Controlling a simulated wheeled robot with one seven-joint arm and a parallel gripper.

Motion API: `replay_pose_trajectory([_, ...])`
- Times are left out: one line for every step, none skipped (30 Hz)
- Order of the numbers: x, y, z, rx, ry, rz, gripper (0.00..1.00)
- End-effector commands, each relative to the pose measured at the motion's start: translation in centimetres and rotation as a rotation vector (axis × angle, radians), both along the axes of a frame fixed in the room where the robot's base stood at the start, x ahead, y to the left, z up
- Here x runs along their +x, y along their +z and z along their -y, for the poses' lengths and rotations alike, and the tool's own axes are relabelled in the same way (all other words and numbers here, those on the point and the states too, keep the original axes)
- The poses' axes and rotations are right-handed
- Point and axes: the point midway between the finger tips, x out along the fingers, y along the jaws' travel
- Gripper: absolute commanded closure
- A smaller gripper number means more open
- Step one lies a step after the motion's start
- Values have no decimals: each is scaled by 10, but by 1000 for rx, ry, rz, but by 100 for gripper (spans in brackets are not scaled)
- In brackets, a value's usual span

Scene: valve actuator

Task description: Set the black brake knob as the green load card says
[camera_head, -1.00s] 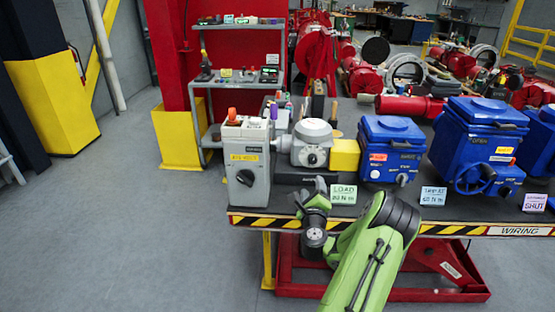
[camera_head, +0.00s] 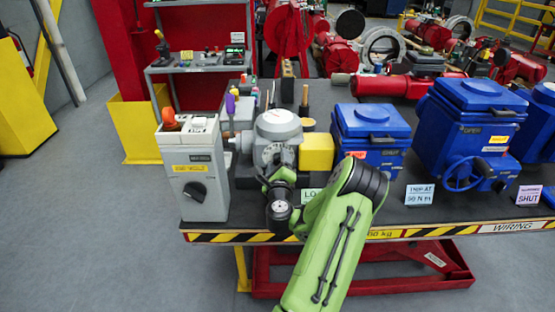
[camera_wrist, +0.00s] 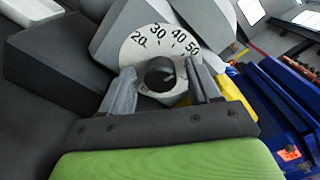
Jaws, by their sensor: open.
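The black brake knob (camera_wrist: 160,74) sits at the centre of a round white dial (camera_wrist: 140,50) marked 20, 30, 40 and 50 in the wrist view. Its pointer setting is not clear. The dial is on the grey rounded unit (camera_head: 277,126) in the head view. My gripper (camera_wrist: 161,88) is open, one finger on each side of the knob; I cannot tell how deep the fingers reach or whether they touch it. In the head view the fingertips are hard to make out against the unit. The green load card (camera_head: 311,195) is mostly hidden behind my arm; only "LO" shows.
A grey box (camera_head: 192,168) with another black knob stands left of the unit. A yellow block (camera_head: 317,151) and blue actuators (camera_head: 371,135) stand to the right. More cards (camera_head: 419,194) stand along the striped bench edge (camera_head: 220,237).

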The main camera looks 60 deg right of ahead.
Motion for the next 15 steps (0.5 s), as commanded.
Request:
replay_pose_trajectory([0,0,0,0,0,0,38])
replay_pose_trajectory([0,0,0,0,0,0,38])
replay_pose_trajectory([0,0,0,0,0,0,38])
replay_pose_trajectory([0,0,0,0,0,0,41])
replay_pose_trajectory([0,0,0,0,0,0,46])
replay_pose_trajectory([0,0,0,0,0,0,52])
replay_pose_trajectory([0,0,0,-1,1,0,57])
replay_pose_trajectory([0,0,0,-1,1,0,61])
replay_pose_trajectory([0,0,0,-1,1,0,67])
replay_pose_trajectory([0,0,0,-1,1,0,72])
replay_pose_trajectory([0,0,0,-1,1,0,77])
replay_pose_trajectory([0,0,0,0,1,0,83])
replay_pose_trajectory([0,0,0,0,1,0,87])
replay_pose_trajectory([0,0,0,0,1,0,92])
replay_pose_trajectory([0,0,0,0,1,0,94])
